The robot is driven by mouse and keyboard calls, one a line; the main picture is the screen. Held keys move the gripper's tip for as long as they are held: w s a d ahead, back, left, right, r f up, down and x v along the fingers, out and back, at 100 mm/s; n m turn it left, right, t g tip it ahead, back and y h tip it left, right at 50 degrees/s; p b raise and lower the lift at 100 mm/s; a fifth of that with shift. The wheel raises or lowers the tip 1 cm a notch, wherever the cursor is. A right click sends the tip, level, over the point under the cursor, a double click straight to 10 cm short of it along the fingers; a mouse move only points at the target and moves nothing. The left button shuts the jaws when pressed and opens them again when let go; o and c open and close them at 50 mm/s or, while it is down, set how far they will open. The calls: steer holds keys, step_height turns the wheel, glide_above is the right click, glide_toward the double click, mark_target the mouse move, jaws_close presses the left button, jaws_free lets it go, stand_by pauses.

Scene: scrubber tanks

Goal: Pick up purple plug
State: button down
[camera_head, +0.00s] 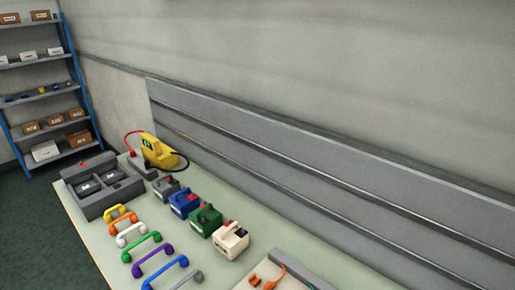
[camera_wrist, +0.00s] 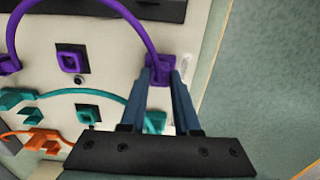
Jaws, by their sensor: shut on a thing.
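In the wrist view, a square purple plug (camera_wrist: 161,65) with a purple cable (camera_wrist: 133,14) sits at the right side of a pale panel (camera_wrist: 120,62). The cable arches to a second purple plug at the left edge (camera_wrist: 8,65). My gripper (camera_wrist: 161,76) is shut on the right-hand purple plug, one finger on each side of it. Whether the plug is still seated in the panel cannot be told. A purple-rimmed square socket (camera_wrist: 71,62) lies between the two plugs. The head view does not show my gripper.
In the wrist view, a teal plug (camera_wrist: 155,122) shows between my fingers, with its teal cable leading left. Orange plugs (camera_wrist: 42,139) are at lower left. In the head view, a table (camera_head: 205,258) holds coloured handles, several boxes (camera_head: 204,219) and a yellow device (camera_head: 158,150) near the wall.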

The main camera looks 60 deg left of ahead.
stand_by(0.3)
step_height(320, 180, up, 10)
stand_by(0.4)
steer(key=w+a+f+b, duration=0.2)
steer(key=w+a+b, duration=0.1)
steer(key=w, duration=0.9)
steer(key=shift+w+f, duration=0.2)
steer(key=shift+w, duration=0.15)
steer(key=shift+r+p, duration=0.15)
steer(key=shift+p, duration=0.15)
